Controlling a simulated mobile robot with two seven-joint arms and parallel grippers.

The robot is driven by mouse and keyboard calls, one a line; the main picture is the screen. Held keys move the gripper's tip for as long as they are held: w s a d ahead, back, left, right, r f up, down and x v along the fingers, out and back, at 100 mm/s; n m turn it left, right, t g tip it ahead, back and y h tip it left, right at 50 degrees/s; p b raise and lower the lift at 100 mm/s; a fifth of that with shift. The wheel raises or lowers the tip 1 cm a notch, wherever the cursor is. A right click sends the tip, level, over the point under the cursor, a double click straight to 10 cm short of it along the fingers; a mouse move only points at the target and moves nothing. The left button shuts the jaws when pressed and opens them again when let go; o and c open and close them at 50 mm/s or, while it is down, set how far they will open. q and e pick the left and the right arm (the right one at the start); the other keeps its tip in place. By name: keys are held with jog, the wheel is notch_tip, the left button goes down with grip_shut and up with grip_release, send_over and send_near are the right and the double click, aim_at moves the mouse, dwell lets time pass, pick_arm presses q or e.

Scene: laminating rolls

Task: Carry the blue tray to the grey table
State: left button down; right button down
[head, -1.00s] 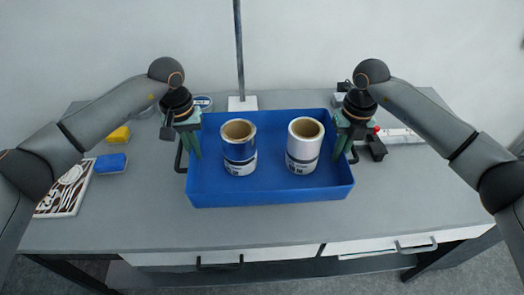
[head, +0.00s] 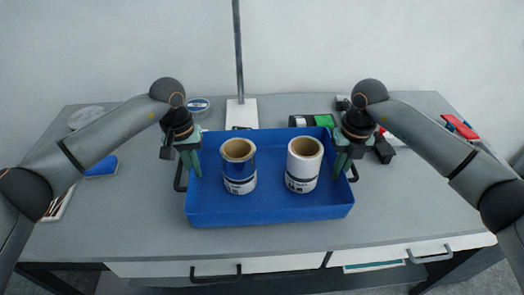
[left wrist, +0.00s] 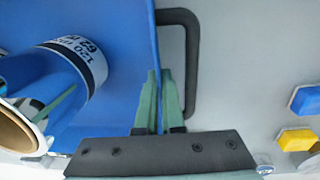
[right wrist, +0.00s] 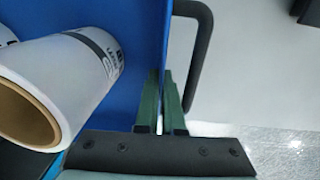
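The blue tray (head: 270,214) is at the grey-topped table (head: 420,215); I cannot tell whether it touches the top. My left gripper (head: 196,170) is shut on the tray's left wall, one finger inside and one outside, beside the black handle (left wrist: 190,60). My right gripper (head: 338,170) is shut on the right wall the same way, beside the other handle (right wrist: 198,60). The tray's wall also shows in the left wrist view (left wrist: 125,40) and the right wrist view (right wrist: 145,30).
A blue block (head: 102,167) lies left, a red item (head: 460,127) far right. The tabletop in front of the tray is clear.

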aim_at(197, 181)
pick_arm(q)
jog(key=shift+f, duration=0.15)
pick_arm(e)
jog(key=shift+f, duration=0.2)
